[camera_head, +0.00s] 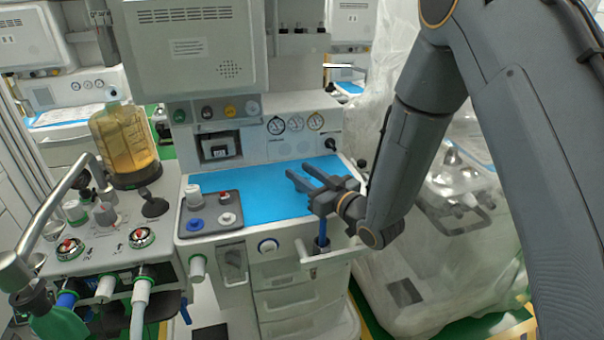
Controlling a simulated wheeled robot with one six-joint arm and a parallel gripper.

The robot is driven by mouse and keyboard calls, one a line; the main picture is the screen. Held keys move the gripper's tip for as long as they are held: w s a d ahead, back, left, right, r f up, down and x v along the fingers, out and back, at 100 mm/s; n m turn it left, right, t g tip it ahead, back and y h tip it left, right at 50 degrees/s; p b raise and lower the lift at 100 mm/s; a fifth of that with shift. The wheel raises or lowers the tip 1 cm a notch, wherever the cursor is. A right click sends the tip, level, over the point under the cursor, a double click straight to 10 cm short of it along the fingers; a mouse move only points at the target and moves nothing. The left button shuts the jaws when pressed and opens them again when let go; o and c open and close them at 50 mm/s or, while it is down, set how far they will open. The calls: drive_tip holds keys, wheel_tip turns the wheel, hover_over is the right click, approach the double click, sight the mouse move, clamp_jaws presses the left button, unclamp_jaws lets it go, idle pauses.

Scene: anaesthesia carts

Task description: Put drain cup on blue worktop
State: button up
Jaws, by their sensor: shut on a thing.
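My gripper (306,176) is over the right part of the blue worktop (262,193), its fingers pointing left. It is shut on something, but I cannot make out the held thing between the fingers. I cannot pick out the drain cup for certain. A narrow blue upright piece (322,241) shows just below my gripper, by the white handle at the cart's front right.
An amber canister (122,140) stands further left. Gauges (295,124) are behind the worktop. A plastic-draped machine (425,250) stands close on the right.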

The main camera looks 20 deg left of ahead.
drive_tip(key=shift+f, duration=0.15)
drive_tip(key=shift+f, duration=0.15)
drive_tip(key=o, duration=1)
drive_tip(key=shift+r, duration=0.2)
drive_tip(key=b+v, duration=0.2)
drive_tip(key=v, duration=1)
